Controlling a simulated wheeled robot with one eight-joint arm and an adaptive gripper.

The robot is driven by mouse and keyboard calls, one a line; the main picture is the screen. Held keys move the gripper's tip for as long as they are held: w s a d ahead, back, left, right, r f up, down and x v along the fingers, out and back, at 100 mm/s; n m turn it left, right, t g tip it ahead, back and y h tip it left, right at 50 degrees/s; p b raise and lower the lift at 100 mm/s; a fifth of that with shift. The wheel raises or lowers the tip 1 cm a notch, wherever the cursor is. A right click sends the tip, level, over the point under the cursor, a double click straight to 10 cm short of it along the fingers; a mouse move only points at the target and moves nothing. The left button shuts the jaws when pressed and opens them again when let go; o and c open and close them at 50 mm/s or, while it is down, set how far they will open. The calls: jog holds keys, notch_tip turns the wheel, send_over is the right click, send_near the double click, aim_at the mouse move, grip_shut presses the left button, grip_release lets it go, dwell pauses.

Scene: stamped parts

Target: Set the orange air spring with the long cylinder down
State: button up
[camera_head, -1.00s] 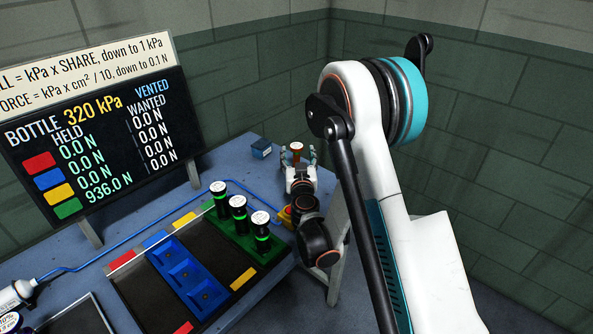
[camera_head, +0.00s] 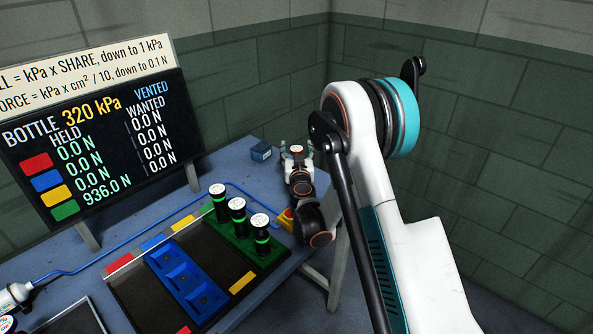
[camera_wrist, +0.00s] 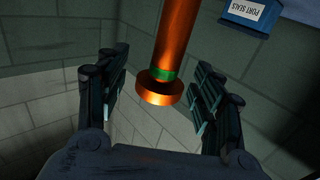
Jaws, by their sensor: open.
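The orange air spring (camera_wrist: 181,45) shows in the wrist view as a long, smooth orange cylinder with a green band and a wider round orange end. Its far end runs out of the top of that view. My gripper (camera_wrist: 165,85) is open, with one finger on each side of the wide end and a visible gap to each. In the head view the spring's white round face (camera_head: 297,149) shows between the fingers of my gripper (camera_head: 298,151) at the table's far right corner. My gripper hides its lower part, so I cannot tell whether it touches the table.
A small blue box labelled PORT SEALS (camera_wrist: 250,13) stands close by; the head view shows it left of my gripper (camera_head: 261,151). Several black cylinders (camera_head: 237,217) stand in the green row of the rack. A red and yellow button (camera_head: 287,216) is near my wrist.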

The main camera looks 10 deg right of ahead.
grip_shut()
jog(key=shift+r, duration=0.1)
